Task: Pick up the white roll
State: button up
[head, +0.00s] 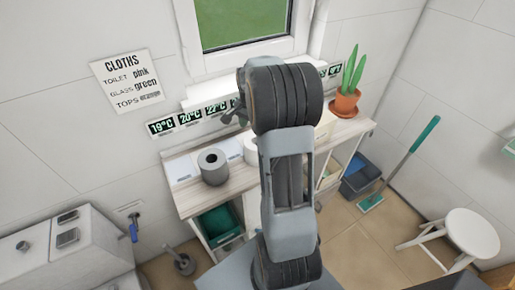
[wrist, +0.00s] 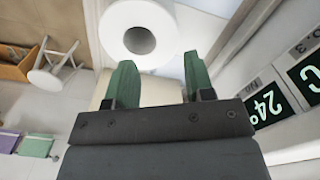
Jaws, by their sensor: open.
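The white roll (wrist: 112,30) shows in the wrist view just beyond my fingertips, its round end with a dark centre hole facing the camera. My gripper (wrist: 158,58) is open, with two green fingers and nothing between them. The left finger's tip overlaps the roll's lower edge in the picture, and the right tip lies just right of the roll. I cannot tell whether they touch. In the head view a white roll (head: 250,152) on the shelf is mostly hidden behind my arm.
A grey roll (head: 213,172) stands on the shelf top (head: 185,201), left of the white one. A potted plant (head: 346,103) stands at the shelf's right end. Temperature labels (head: 190,117) line the wall behind. A white stool (head: 472,232) stands on the floor at right.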

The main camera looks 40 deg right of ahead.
aim_at(250, 137)
jog(key=shift+w+f+p, duration=0.15)
jog(key=shift+f+p, duration=0.65)
jog(key=shift+f, duration=2.35)
grip_shut()
jog(key=shift+r, duration=0.15)
